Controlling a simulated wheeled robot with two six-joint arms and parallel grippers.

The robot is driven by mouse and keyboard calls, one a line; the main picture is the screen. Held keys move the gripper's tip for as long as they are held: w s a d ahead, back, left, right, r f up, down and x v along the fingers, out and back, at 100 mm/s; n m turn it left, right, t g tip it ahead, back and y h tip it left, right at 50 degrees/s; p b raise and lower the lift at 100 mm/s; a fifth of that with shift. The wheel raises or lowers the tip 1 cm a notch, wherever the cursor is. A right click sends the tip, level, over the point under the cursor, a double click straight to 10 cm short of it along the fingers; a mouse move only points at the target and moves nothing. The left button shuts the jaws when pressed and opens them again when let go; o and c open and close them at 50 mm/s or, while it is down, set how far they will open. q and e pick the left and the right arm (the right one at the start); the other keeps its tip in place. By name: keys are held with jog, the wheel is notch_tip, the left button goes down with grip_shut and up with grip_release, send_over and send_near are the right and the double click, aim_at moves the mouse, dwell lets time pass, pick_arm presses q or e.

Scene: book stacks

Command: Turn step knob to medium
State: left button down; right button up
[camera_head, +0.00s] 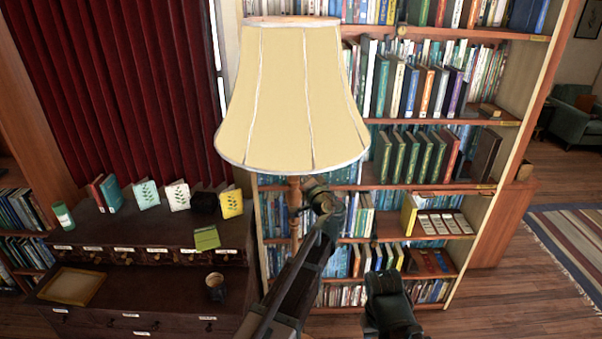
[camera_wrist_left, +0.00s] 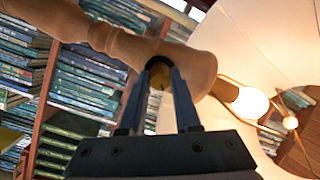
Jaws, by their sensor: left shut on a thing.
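A floor lamp with a cream shade (camera_head: 292,95) and a turned wooden post (camera_head: 294,212) stands in front of the bookshelf. My left gripper (camera_head: 322,190) is at the post just under the shade. In the left wrist view, my left gripper's fingers (camera_wrist_left: 160,72) are shut on the small step knob (camera_wrist_left: 157,76) on the wooden post (camera_wrist_left: 195,65). The knob is mostly hidden between the fingertips, and its setting cannot be read. A lit bulb (camera_wrist_left: 250,103) shows under the shade. My right arm's end (camera_head: 388,300) is low at the bottom; its fingers cannot be made out.
A tall bookshelf (camera_head: 500,150) full of books stands close behind the lamp. A dark cabinet (camera_head: 130,270) with books, a mug (camera_head: 215,283) and a tray (camera_head: 72,286) stands at the left. Open wooden floor and a striped rug (camera_head: 575,240) are at the right.

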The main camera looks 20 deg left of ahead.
pick_arm(q)
jog(key=m, duration=2.6)
jog(key=shift+s+a+f+m+h, duration=0.1)
jog(key=shift+m+h, duration=0.2)
jog(key=shift+m, duration=0.1)
jog(key=c, duration=0.6)
grip_release()
